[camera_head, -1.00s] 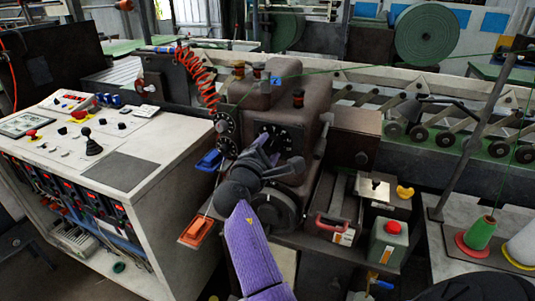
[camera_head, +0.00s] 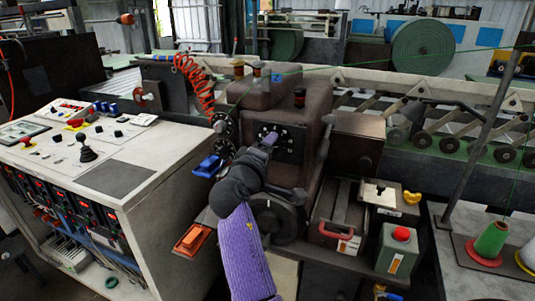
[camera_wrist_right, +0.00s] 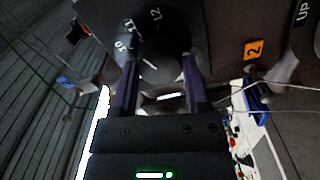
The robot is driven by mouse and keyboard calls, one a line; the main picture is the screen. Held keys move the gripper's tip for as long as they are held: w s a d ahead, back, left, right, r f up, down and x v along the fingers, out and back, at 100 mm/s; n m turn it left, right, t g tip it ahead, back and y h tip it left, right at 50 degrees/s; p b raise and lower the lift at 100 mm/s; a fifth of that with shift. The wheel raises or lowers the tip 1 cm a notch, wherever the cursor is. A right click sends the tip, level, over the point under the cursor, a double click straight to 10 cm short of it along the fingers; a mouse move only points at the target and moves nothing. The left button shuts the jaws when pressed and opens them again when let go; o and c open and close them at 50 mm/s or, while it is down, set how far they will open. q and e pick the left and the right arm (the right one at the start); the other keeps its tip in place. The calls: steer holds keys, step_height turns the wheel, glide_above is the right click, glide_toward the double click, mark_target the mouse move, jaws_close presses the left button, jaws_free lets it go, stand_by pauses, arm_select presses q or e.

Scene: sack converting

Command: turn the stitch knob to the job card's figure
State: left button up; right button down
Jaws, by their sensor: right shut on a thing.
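The stitch knob (camera_wrist_right: 160,62) is a dark round knob with a white pointer line, in the right wrist view. White figures, 10, 11 and 12, show around its upper left. My right gripper (camera_wrist_right: 157,82) has one finger on each side of it and is shut on it. In the head view my right gripper (camera_head: 268,141) reaches the dark dial plate (camera_head: 290,143) on the front of the brown sewing machine (camera_head: 308,105), and covers part of the dial. I cannot make out a job card's figure. My left gripper does not show.
A control desk (camera_head: 165,165) with a joystick stands at the left. A blue tray (camera_head: 207,167) and an orange pedal-like part (camera_head: 192,239) are left of my arm. A black handwheel (camera_head: 272,217) sits below the dial. A red-handled box (camera_head: 335,225) and green thread cone (camera_head: 491,240) are at the right.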

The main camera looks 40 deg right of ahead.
steer(key=shift+f+m, duration=0.1)
steer(key=shift+m, duration=0.4)
steer(key=shift+c, duration=0.4)
jaws_free()
